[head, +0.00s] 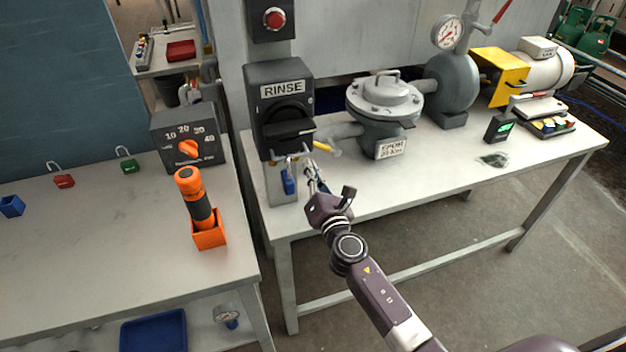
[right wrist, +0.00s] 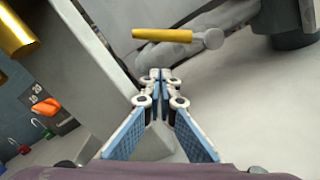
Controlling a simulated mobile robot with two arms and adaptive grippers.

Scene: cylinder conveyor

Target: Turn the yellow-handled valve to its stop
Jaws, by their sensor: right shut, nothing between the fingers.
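The valve's small yellow handle (head: 323,146) sticks out beside the lower right of the RINSE box, at the pipe that leads to the grey pump housing. In the right wrist view the yellow handle (right wrist: 162,35) lies roughly level, with a pale round stem end at its right. My right gripper (head: 311,172) is just below the handle in the head view. In the right wrist view its fingertips (right wrist: 154,76) are together and empty, below the handle and apparently apart from it. My left gripper is not in view.
The RINSE box (head: 280,105) has a black rotary switch and stands close on the left. A blue padlock (head: 289,183) hangs below it. The grey strainer housing (head: 385,100) stands on the right. An orange torch (head: 196,200) stands on the left bench. The right table's front is mostly clear.

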